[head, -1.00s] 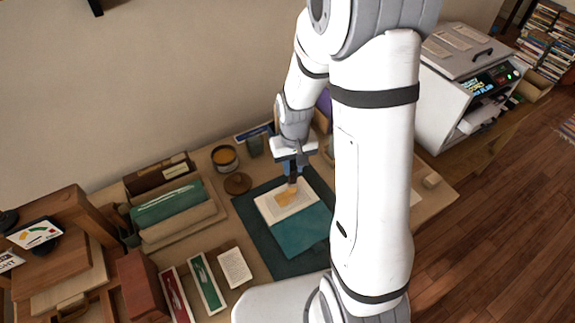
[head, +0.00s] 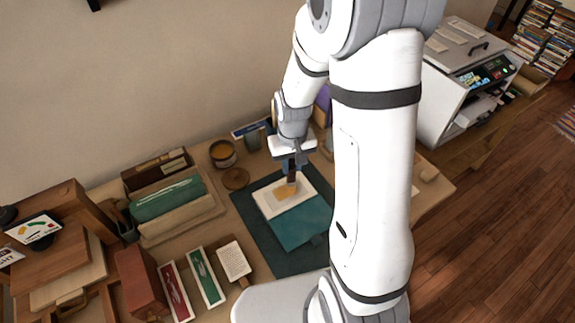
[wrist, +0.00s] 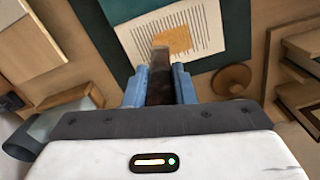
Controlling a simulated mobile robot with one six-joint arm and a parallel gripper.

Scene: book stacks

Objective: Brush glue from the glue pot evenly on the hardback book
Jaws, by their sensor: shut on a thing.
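The hardback book (head: 303,222) lies open on a dark green mat (head: 250,219), teal cover toward me and a pale page behind it. An amber glue patch (head: 285,192) covers part of the page, which also shows in the wrist view as a ruled sheet (wrist: 203,22). My gripper (head: 292,162) is shut on a brush (wrist: 160,80) with a dark handle, its tip over the glue patch. I cannot tell whether the bristles touch the page. The glue pot (head: 222,153), with amber glue inside, stands behind and left of the mat.
A round brown lid (head: 236,179) lies between pot and mat. A grey cup (head: 252,139) stands behind. A white cabinet (head: 462,85) stands right; my arm hides part of the bench.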

